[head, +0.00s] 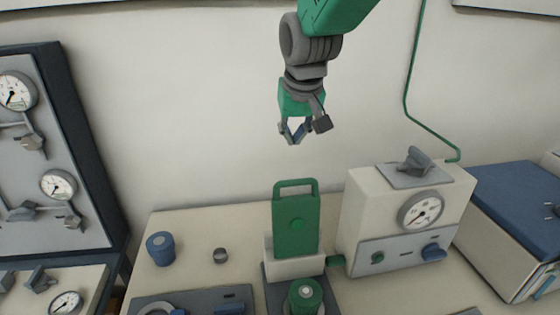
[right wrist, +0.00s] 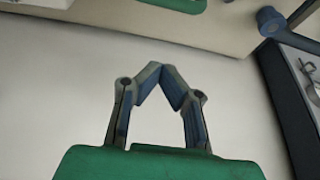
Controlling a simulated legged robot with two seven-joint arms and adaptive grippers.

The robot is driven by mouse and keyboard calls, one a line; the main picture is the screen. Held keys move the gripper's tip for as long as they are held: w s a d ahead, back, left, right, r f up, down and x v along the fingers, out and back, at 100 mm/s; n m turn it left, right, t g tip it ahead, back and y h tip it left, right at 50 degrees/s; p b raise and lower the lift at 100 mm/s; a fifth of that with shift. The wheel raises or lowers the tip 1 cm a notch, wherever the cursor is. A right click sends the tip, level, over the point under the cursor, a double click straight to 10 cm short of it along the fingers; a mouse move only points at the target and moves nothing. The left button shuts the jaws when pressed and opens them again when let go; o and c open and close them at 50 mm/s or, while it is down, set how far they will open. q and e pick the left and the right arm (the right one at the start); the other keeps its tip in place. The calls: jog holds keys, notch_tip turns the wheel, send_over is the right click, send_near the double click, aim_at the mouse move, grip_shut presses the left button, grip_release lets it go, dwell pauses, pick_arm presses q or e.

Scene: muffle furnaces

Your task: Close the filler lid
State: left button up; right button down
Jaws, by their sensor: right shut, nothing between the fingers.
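A green upright plate with a loop handle and a round button (head: 296,222) stands in a pale block on the bench in the head view; it looks like the filler lid standing open, but I cannot be sure. A green round knob (head: 305,294) sits in front of it on a dark base. My right gripper (head: 293,138) hangs above the plate, well clear of its handle, fingertips pointing down. In the right wrist view its fingers (right wrist: 172,78) meet at the tips with nothing between them. A green edge (right wrist: 185,4) shows at the top there. My left gripper is not in view.
A beige box with a dial (head: 421,211) and a top lever stands right of the plate. A blue-lidded case (head: 520,200) is farther right. A blue cylinder (head: 161,249) and small grey cylinder (head: 220,256) stand left. A gauge panel (head: 60,150) is at far left. Air around my gripper is clear.

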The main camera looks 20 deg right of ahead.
jog(key=w+a+x, duration=0.1)
jog(key=x, duration=0.9)
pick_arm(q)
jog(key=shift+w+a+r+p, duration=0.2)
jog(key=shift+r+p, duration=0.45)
pick_arm(e)
jog(key=s, duration=0.4)
jog(key=shift+s+a, duration=0.15)
jog(key=shift+a, duration=0.15)
jog(key=shift+r, duration=0.1)
